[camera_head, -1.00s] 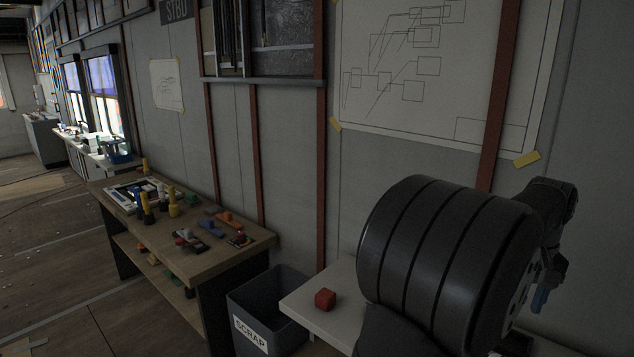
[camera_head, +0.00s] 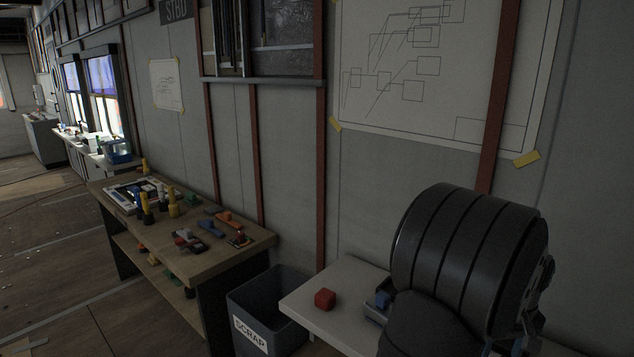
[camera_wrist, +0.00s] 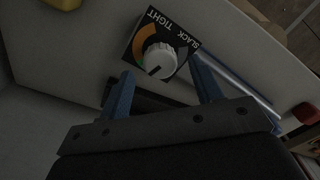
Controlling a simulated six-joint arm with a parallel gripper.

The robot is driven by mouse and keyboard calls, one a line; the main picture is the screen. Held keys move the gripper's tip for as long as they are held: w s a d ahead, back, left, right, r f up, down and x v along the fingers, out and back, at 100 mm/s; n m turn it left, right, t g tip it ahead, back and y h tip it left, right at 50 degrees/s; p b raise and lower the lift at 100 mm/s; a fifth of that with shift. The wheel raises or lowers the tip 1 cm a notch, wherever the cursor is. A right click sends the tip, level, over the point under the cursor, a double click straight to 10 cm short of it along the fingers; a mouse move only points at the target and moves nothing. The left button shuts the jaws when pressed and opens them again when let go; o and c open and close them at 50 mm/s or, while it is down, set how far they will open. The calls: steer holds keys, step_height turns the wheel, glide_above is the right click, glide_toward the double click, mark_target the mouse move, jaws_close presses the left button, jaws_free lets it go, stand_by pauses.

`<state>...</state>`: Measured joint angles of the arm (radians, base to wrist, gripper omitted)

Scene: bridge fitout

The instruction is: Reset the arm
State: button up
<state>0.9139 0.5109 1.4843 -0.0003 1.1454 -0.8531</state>
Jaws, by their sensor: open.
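My gripper (camera_wrist: 163,80) shows in the wrist view with two blue fingers spread apart and nothing held between them. Just beyond the fingertips is a black plate marked SLACK and TIGHT (camera_wrist: 185,32) with a white dial knob (camera_wrist: 158,62) and an orange arc. I cannot tell the distance from the fingers to the knob. In the head view my thick dark arm stands at the lower right and hides most of the gripper.
A red cube (camera_head: 325,299) and a tray with a blue item (camera_head: 381,301) are on the pale table (camera_head: 303,303). A grey scrap bin (camera_head: 262,318) stands left of it. Further left is a cluttered wooden workbench (camera_head: 215,262). The wall is behind.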

step_height(320, 180, up, 16)
steer(key=m, duration=1)
steer(key=shift+f+m, duration=0.2)
steer(key=shift+m, duration=0.2)
